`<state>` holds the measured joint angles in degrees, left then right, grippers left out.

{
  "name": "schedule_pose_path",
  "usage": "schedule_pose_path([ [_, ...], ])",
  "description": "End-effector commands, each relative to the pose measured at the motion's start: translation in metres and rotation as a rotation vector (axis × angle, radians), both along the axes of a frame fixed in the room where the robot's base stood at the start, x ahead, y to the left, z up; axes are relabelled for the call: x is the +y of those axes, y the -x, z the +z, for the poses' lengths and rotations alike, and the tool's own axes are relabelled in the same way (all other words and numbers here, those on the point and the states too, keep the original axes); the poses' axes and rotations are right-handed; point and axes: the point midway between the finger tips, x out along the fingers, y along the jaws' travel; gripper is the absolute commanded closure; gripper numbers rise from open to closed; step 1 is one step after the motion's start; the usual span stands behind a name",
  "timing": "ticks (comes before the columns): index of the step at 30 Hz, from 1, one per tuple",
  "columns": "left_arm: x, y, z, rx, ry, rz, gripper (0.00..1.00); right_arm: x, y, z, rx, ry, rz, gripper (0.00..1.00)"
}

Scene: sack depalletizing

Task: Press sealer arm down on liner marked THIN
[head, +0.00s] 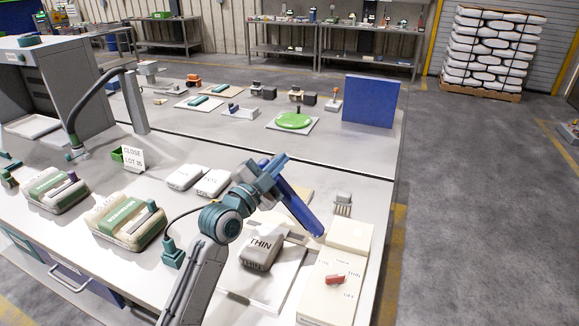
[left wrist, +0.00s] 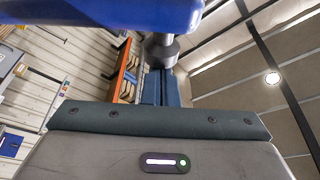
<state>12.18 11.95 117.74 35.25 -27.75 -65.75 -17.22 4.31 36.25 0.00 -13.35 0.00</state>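The liner marked THIN (head: 262,246) is a grey-white bag lying on a pale board at the front of the bench. The blue sealer arm (head: 298,203) slants above and behind it, its upper left end raised and its lower right end near the cream sealer box (head: 330,290). My left gripper (head: 268,174) is at the raised end, overlapping the blue arm; whether its fingers hold it or only touch it is unclear. In the left wrist view a large blue surface (left wrist: 110,14), probably the sealer arm, fills the top. My right gripper is out of view.
A red dial (head: 335,279) sits on the sealer box. Two white bags (head: 198,179) lie behind my left arm, and two filled sacks (head: 125,221) at left. A CLOSE LOT sign (head: 134,158) stands nearby. A green disc (head: 293,120) and upright blue panel (head: 370,101) are farther back.

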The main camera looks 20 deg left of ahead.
Motion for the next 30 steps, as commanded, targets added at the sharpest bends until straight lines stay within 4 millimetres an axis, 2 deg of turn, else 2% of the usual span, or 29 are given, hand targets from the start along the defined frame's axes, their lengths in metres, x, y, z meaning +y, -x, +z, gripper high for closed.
schedule_pose_path([
  [1, 0.010, -0.001, -0.012, 0.005, 0.031, 0.002, 1.00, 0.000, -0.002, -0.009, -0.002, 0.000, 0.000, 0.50],
  [9, 0.055, -0.002, -0.042, 0.009, 0.257, 0.002, 1.00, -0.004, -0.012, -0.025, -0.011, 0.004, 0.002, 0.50],
  [14, 0.069, -0.002, -0.055, 0.013, 0.338, 0.002, 1.00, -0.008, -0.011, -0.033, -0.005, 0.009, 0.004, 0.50],
  [21, 0.085, -0.003, -0.074, 0.013, 0.332, 0.001, 1.00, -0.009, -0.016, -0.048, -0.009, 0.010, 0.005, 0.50],
  [24, 0.091, -0.003, -0.081, 0.012, 0.332, 0.001, 1.00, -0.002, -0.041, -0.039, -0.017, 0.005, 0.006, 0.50],
  [30, 0.100, -0.004, -0.093, 0.013, 0.332, 0.000, 1.00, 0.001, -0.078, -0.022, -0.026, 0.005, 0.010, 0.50],
])
